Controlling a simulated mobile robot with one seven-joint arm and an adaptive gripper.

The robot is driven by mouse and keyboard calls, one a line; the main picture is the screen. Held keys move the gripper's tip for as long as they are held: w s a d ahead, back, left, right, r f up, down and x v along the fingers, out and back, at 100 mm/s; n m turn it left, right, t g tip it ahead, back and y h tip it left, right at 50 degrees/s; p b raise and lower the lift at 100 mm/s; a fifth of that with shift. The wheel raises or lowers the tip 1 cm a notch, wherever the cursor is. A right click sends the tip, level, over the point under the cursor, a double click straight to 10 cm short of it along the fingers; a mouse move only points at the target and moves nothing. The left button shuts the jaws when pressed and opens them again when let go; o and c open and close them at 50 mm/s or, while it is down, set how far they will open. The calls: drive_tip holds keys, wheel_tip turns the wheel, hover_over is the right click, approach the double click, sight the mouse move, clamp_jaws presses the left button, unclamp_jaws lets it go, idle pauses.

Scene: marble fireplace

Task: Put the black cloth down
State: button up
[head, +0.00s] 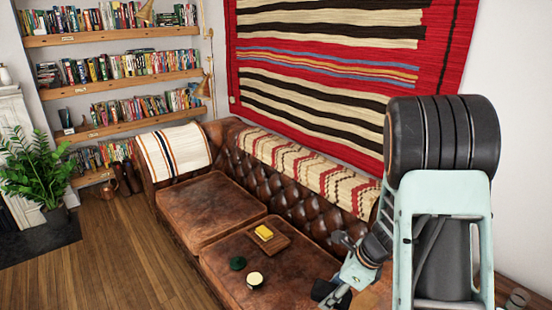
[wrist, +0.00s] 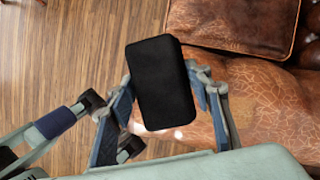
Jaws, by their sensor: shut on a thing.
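The black cloth (wrist: 160,82) shows in the wrist view as a flat, dark rectangle with rounded corners. My gripper (wrist: 160,92) is shut on it, with one finger at its left edge and one at its right. The cloth is held above the sofa's front edge and the wooden floor. In the head view my gripper (head: 340,289) is at the lower right, over the near end of the brown leather sofa (head: 205,207). A dark patch beside the fingers there may be the cloth; my arm hides part of that area.
The far seat cushion is clear. A plant (head: 35,168) stands at the left on the floor.

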sight(314, 294)
drive_tip(key=a+r+n+g, duration=0.1)
drive_tip(key=n, duration=0.2)
drive_tip(key=a+r+n+g, duration=0.1)
drive_tip(key=a+n, duration=0.1)
drive_tip(key=n, duration=0.2)
drive_tip(key=a+r+n+g+p, duration=0.1)
drive_tip(key=a+n, duration=0.1)
drive_tip(key=n, duration=0.1)
drive_tip(key=shift+s+g, duration=0.35)
drive_tip(key=shift+g, duration=0.05)
drive_tip(key=n, duration=0.2)
drive_tip(key=s+r+n+g, duration=0.1)
drive_tip(key=n, duration=0.1)
drive_tip(key=n+h, duration=0.1)
drive_tip(key=n, duration=0.1)
drive_tip(key=shift+s+r+g+p, duration=0.15)
drive_tip(key=shift+r+g+p, duration=0.15)
drive_tip(key=shift+r+p, duration=0.1)
drive_tip(key=shift+s+d+r+n+g+h+p, duration=0.15)
drive_tip(key=shift+d+r+n+h, duration=0.35)
drive_tip(key=shift+n, duration=0.75)
drive_tip(key=shift+d+r+n+g+h+p, duration=0.1)
drive_tip(key=shift+d+r+n+g+h, duration=0.3)
drive_tip(key=shift+n, duration=0.9)
drive_tip(key=shift+s+d+r+n+g+h+p, duration=0.15)
drive_tip(key=shift+d+r+n+h, duration=0.45)
drive_tip(key=shift+n, duration=0.65)
drive_tip(key=shift+a+r, duration=0.1)
drive_tip(key=shift+a, duration=0.1)
